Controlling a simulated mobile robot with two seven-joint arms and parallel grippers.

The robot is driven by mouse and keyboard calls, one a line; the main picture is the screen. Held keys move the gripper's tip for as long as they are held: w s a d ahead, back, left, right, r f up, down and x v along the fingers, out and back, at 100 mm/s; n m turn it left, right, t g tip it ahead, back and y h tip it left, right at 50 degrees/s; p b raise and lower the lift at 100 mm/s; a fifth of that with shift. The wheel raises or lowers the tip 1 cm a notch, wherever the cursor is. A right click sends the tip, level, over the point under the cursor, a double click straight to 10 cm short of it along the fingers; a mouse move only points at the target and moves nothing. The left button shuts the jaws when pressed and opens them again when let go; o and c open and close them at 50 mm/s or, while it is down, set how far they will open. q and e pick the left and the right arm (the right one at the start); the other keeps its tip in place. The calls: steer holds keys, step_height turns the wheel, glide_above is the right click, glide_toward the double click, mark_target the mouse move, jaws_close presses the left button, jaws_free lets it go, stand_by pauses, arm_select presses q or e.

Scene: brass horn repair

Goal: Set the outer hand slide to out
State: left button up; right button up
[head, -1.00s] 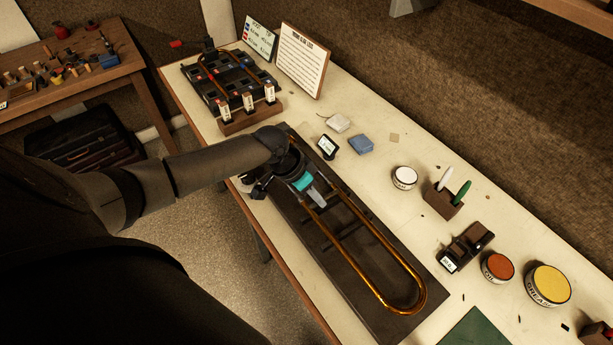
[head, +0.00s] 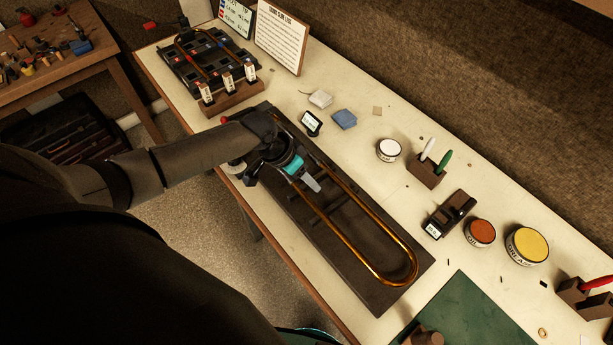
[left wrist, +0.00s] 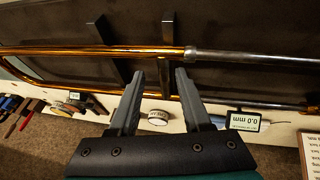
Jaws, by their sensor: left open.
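The brass outer hand slide (head: 413,258) lies along a dark cradle board (head: 400,297) on the bench, its rounded bow at the lower right. In the left wrist view its near brass tube (left wrist: 110,50) runs across the picture and meets a silver tube (left wrist: 250,57) to the right of my fingers. My left gripper (head: 314,184) is over the slide's upper-left part and hides some of it. In the left wrist view its two grey fingers (left wrist: 159,74) are apart and empty. Their tips appear just short of the tube; contact is unclear. My right gripper is not in view.
A small gauge (head: 312,123) reading 0.0 mm stands beside the cradle. A green mat (head: 465,315) lies right.

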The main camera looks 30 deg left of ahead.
arm_select(q)
steer(key=p+v, duration=0.1)
steer(key=v, duration=1.4)
steer(key=shift+r, duration=0.15)
